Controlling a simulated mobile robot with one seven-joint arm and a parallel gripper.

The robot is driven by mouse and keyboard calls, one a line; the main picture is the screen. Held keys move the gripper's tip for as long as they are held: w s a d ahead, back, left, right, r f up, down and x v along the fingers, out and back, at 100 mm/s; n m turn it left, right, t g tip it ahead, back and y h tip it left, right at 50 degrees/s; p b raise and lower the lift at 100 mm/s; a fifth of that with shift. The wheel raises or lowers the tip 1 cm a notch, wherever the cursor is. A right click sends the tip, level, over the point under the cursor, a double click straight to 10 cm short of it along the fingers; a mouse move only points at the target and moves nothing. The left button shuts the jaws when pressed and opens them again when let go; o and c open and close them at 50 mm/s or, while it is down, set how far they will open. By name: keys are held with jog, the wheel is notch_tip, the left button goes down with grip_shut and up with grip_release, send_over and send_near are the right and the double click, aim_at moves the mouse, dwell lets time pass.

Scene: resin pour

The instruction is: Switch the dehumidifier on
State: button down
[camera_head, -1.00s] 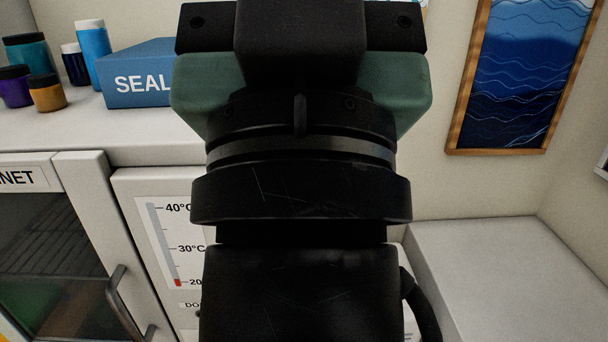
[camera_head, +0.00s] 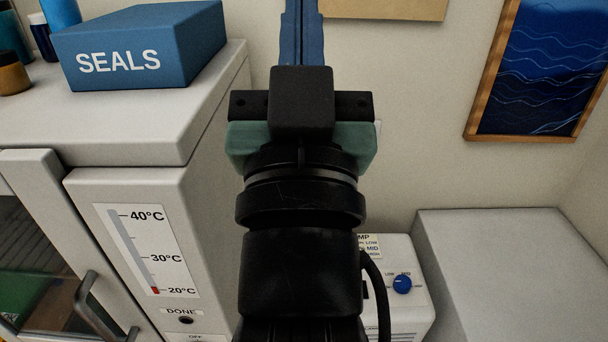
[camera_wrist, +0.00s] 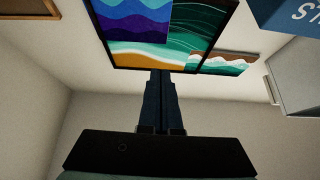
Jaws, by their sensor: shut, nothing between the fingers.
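A white unit (camera_head: 411,310) with a blue knob (camera_head: 402,284) stands low against the wall in the head view, right of my arm. It may be the dehumidifier, but no full name can be read. In the wrist view the fingers (camera_wrist: 161,76) lie together, shut and empty.
A white cabinet (camera_head: 215,215) with a temperature scale and a handle stands at left. A blue SEALS box (camera_head: 140,45) and jars are on top. A plain grey-white block (camera_head: 515,265) stands at right. Pictures (camera_head: 535,70) hang on the wall.

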jog(key=w+f+g, duration=0.2)
jog(key=f+g, duration=0.1)
jog(key=f, duration=0.9)
jog(key=w+f+g, duration=0.2)
jog(key=f+g, duration=0.1)
jog(key=f, duration=0.9)
jog(key=s+f+g, duration=0.2)
jog(key=f, duration=0.7)
jog(key=s+f+g, duration=0.2)
jog(key=s+f, duration=0.1)
jog(key=f, duration=0.7)
jog(key=shift+s+g, duration=0.25)
jog(key=shift+g, duration=0.15)
jog(key=x, duration=0.9)
jog(key=shift+w+p, duration=0.1)
jog(key=shift+p, duration=0.3)
notch_tip(320, 180, down, 3)
jog(key=shift+w+f, duration=0.1)
jog(key=shift+w, duration=0.1)
jog(key=shift+s+f, duration=0.1)
jog(key=shift+f, duration=0.5)
